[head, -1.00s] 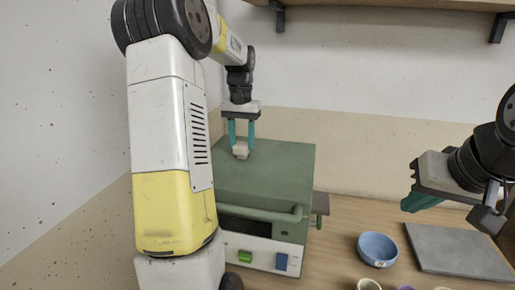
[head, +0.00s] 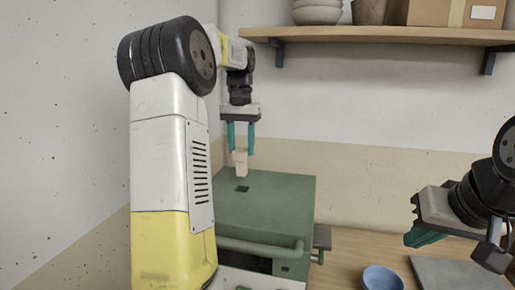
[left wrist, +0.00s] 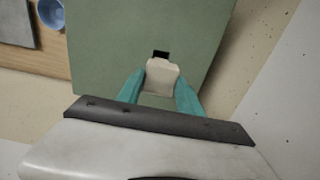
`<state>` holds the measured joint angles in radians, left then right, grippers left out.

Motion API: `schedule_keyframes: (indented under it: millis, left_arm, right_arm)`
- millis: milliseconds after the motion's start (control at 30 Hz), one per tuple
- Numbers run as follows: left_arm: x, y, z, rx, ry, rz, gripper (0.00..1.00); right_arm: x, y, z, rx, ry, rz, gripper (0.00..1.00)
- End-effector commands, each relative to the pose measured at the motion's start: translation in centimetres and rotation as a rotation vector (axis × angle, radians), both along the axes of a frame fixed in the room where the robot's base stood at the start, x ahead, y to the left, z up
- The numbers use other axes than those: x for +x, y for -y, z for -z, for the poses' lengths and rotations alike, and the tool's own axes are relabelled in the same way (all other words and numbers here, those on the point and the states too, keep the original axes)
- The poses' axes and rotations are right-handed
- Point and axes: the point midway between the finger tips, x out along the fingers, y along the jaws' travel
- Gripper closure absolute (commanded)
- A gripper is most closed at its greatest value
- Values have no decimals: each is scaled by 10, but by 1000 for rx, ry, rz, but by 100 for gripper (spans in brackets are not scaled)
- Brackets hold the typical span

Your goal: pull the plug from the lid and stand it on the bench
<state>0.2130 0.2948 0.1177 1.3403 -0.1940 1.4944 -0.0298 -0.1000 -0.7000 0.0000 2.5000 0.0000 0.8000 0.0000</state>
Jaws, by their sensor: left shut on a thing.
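The plug (head: 240,164) is a small cream block with a narrower lower end. My left gripper (head: 240,150) is shut on it and holds it upright above the green lid (head: 280,195). A dark square hole (head: 242,189) shows in the lid just below the plug, and the plug looks clear of it. In the left wrist view the plug (left wrist: 161,78) sits between the teal fingertips, with the dark hole (left wrist: 161,54) beyond it. My right gripper (head: 422,238) is at the right, over the bench (head: 350,250); its fingers are seen side-on and their gap is hidden.
A blue bowl (head: 382,279) and a grey slab (head: 455,274) lie on the bench at right. A handle bar (head: 255,247) runs along the green box's front. A wall shelf (head: 390,36) with bowls and a carton hangs above. Bench between box and bowl is clear.

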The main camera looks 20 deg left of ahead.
Motion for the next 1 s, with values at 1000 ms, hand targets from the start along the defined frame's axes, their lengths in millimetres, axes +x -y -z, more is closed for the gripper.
schedule_keyframes:
  millis: [1000]
  left_arm:
    - [0,0,-52,0,2,0,100]
  right_arm:
    - [0,0,0,0,0,0,100]
